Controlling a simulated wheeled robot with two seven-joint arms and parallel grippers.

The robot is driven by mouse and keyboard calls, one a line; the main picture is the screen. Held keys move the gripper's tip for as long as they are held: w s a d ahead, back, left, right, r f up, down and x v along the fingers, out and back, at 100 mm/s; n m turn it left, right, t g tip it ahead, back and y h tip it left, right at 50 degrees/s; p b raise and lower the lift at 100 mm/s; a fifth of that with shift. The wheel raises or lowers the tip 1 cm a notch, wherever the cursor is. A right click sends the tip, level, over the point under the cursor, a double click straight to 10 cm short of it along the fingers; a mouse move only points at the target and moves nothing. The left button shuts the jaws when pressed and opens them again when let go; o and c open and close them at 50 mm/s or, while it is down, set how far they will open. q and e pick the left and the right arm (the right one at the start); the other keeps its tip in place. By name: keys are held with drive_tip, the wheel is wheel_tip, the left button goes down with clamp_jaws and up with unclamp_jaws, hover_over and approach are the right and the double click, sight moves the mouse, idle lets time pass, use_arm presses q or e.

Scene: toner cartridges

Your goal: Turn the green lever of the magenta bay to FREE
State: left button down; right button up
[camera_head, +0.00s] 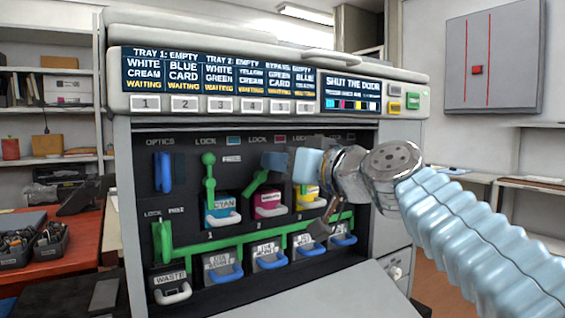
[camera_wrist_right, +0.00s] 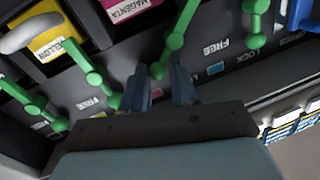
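The magenta bay's green lever (camera_head: 259,181) leans to the right, toward the FREE side, above the magenta cartridge (camera_head: 268,204). The lever also shows in the right wrist view (camera_wrist_right: 174,41), with its knobbed end between my finger pads. My right gripper (camera_head: 291,162) is at this lever's upper end. Its two light-blue fingers stand apart, one on each side of the knob (camera_wrist_right: 160,86); I cannot tell whether either pad touches it. The magenta bay's FREE word is hidden in the head view. My left gripper is not in view.
The cyan lever (camera_head: 208,172) stands upright to the left, and the yellow lever (camera_wrist_right: 94,77) is close on the other side. A long green bar (camera_head: 230,243) runs below the cartridges. The printer's lowered door (camera_head: 320,294) lies in front.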

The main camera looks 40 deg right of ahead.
clamp_jaws()
drive_tip(key=shift+f, duration=0.25)
idle(0.3)
drive_tip(key=shift+d+f+m+b, duration=0.1)
drive_tip(key=shift+f+m+b, duration=0.1)
drive_tip(key=shift+m+b, duration=0.4)
drive_tip(key=shift+d+f+m+b, duration=0.15)
drive_tip(key=shift+f+m+b, duration=0.25)
drive_tip(key=shift+m+b, duration=0.45)
drive_tip(key=shift+d+f+m+t+b, duration=0.1)
drive_tip(key=shift+f+m+t+b, duration=0.2)
drive_tip(key=shift+m, duration=0.75)
drive_tip(key=shift+d+f+m+t+b, duration=0.1)
drive_tip(key=shift+f+m+t+b, duration=0.15)
drive_tip(key=shift+m, duration=0.75)
